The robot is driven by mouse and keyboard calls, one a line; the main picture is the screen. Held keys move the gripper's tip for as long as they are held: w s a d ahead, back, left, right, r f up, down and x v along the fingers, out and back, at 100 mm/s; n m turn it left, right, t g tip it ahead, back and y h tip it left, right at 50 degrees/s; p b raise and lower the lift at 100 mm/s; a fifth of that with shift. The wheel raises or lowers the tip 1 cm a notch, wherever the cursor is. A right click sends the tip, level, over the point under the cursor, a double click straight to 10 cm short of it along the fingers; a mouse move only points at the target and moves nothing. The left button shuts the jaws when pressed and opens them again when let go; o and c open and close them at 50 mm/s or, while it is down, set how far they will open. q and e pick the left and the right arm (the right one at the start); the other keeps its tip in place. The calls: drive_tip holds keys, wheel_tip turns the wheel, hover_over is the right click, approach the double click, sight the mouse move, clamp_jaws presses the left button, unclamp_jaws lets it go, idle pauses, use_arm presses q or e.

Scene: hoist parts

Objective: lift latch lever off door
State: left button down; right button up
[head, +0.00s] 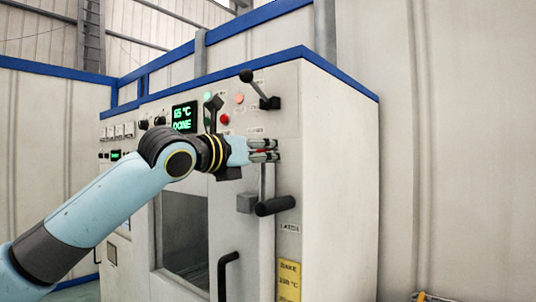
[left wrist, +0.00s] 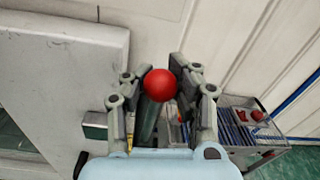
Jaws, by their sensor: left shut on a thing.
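The oven door (head: 185,232) has a dark window and looks closed. My left gripper (head: 264,151) is above the black grip, in front of the oven's right front edge. Its fingers are shut on a red ball (left wrist: 160,85), which shows as a red spot between the fingers in the head view. My right gripper is not in view.
A black lever (head: 260,90) with a ball end stands above my gripper. A lit display (head: 184,117) reads 65 °C DONE. A black door handle (head: 226,275) is lower down. A cart (left wrist: 252,145) with blue and red items shows in the left wrist view.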

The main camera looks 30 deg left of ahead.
use_arm(q)
drive_tip(key=shift+f, duration=0.3)
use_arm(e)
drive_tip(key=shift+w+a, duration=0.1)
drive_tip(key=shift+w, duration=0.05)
use_arm(q)
drive_tip(key=c, duration=1.5)
unclamp_jaws()
drive_tip(key=shift+o, duration=1.1)
drive_tip(key=shift+s+r, duration=0.1)
drive_tip(key=shift+s, duration=0.15)
drive_tip(key=o, duration=0.3)
drive_tip(key=shift+s+r, duration=0.15)
drive_tip(key=shift+r, duration=0.05)
drive_tip(key=shift+w, duration=0.2)
drive_tip(key=shift+r, duration=0.1)
wheel_tip(320, 180, up, 10)
drive_tip(key=shift+f, duration=0.15)
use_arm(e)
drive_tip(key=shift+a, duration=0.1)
